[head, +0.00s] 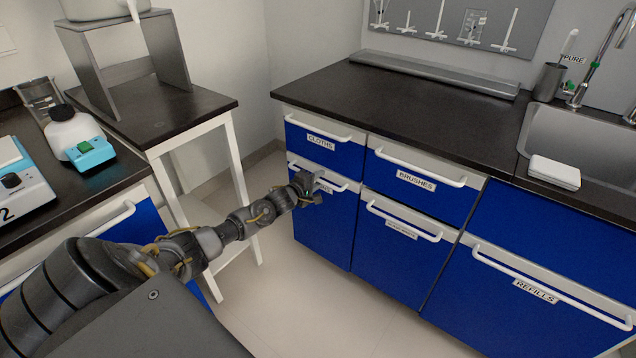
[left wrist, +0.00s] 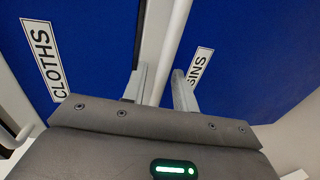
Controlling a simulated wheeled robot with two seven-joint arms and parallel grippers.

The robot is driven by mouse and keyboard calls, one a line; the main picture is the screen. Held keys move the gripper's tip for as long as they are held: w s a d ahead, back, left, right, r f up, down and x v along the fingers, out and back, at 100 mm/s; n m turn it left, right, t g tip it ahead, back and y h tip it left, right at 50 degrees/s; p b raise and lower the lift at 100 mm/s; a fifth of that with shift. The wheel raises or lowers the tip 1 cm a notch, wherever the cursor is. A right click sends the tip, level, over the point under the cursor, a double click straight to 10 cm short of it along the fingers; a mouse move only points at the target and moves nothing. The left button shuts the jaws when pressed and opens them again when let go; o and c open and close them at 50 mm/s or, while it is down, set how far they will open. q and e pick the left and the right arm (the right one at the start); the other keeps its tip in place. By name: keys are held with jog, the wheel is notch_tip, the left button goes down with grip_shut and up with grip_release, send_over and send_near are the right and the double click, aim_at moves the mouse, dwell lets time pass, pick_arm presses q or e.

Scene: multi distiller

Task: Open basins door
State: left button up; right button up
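The blue basins door (head: 322,232) is the lower left front of the cabinet under the dark counter, below the CLOTHS drawer (head: 318,146). It looks shut. Its white bar handle (head: 340,186) is partly covered by my left gripper (head: 316,188). In the left wrist view, my left gripper's two fingers (left wrist: 160,82) stand apart with the handle bar (left wrist: 172,45) between them. I cannot tell whether either finger touches the bar. The basins label (left wrist: 199,67) is partly hidden by the right finger. My right gripper is in neither view.
The BRUSHES drawer (head: 412,182), a door below it (head: 395,255) and the REFILLS door (head: 530,315) are to the right. Clear floor (head: 310,315) lies in front of the cabinet.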

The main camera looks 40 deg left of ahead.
pick_arm(q)
jog(key=shift+w, duration=0.1)
grip_shut()
dwell(0.4)
